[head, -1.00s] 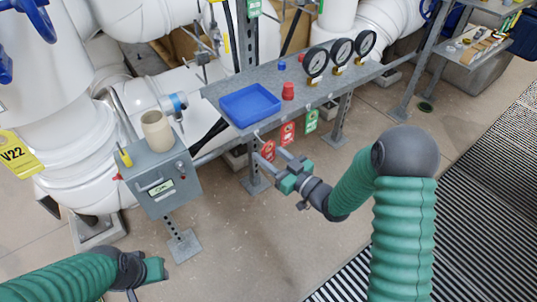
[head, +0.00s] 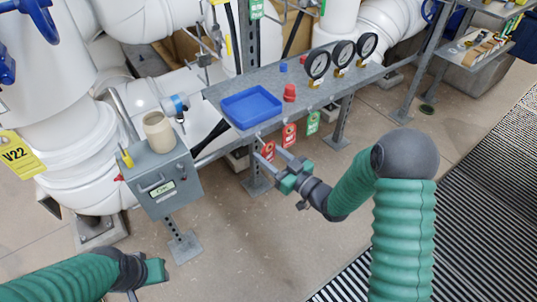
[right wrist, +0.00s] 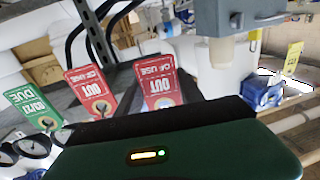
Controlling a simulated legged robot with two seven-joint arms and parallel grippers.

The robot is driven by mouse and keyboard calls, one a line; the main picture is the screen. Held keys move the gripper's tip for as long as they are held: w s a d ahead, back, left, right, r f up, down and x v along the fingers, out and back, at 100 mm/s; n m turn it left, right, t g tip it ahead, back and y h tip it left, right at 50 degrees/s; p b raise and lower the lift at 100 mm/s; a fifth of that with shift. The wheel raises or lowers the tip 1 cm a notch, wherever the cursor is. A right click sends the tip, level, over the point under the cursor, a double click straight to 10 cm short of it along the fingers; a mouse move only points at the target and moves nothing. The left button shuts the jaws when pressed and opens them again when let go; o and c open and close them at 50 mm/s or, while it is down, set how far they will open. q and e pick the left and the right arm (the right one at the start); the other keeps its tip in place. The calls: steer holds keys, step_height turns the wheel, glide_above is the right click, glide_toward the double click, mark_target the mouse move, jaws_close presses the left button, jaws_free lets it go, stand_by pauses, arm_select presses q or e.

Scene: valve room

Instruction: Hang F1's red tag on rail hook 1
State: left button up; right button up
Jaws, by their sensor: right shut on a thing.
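A red tag (head: 267,150) is at the front edge of the grey bench, at the left end of a row of tags. My right gripper (head: 269,156) is at this tag and shut on it. In the right wrist view the red tag (right wrist: 160,84) stands upside down just beyond the gripper, its "OUT OF USE" print legible. Whether it rests on a rail hook cannot be told. A second red tag (head: 289,135) and a green tag (head: 313,122) hang beside it. My left gripper (head: 155,271) is low at the left, its jaws unclear.
The bench (head: 222,91) carries a blue tray (head: 250,106), a red knob-like part (head: 289,93) and three gauges (head: 342,53). A grey box (head: 160,184) with a beige cup (head: 158,132) on top stands left of it. The floor in front is clear.

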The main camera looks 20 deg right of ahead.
steer(key=shift+w, duration=0.1)
steer(key=shift+x, duration=0.85)
steer(key=shift+w, duration=0.15)
steer(key=shift+w+a, duration=0.1)
steer(key=shift+w, duration=0.25)
steer(key=shift+f+b, duration=0.4)
steer(key=shift+f, duration=0.05)
stand_by(0.4)
steer(key=o, duration=1.1)
